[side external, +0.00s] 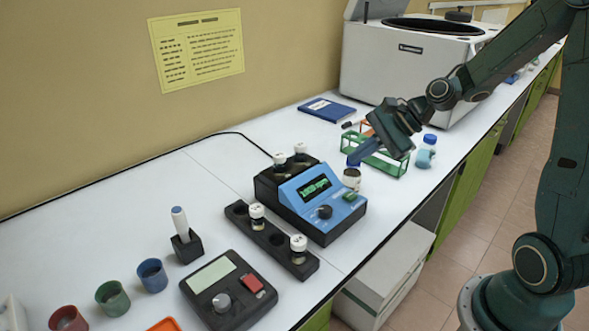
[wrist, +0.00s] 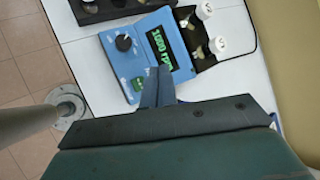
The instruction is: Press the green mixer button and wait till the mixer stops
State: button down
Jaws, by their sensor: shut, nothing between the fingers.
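The mixer (side external: 335,207) is a blue-fronted black unit on the white bench. Its display (side external: 314,187) is lit with green characters and reads 1000 rpm in the wrist view (wrist: 162,47). A black knob (side external: 325,212) sits below the display. The green button (side external: 348,197) is at the front right corner and also shows in the wrist view (wrist: 137,83), partly beside my fingers. White-capped vials (wrist: 218,45) stand in the mixer's black rear part. My gripper (side external: 358,157) is shut and empty, above and behind the button in the side view. Contact with the button is not visible.
A black vial rack (side external: 239,213) with white-capped vials stands in front of the mixer. A small jar (side external: 351,179), a green and orange rack (side external: 388,163) and a blue-capped bottle (side external: 426,152) are close to my gripper. A large white machine (side external: 405,65) stands behind.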

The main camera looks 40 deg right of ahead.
aim_at(355, 195)
jog(key=shift+f, duration=3.6)
jog(key=shift+f, duration=0.9)
dwell(0.3)
jog(key=shift+r, duration=0.95)
dwell(0.3)
jog(key=shift+r, duration=2.5)
jog(key=shift+a, duration=0.1)
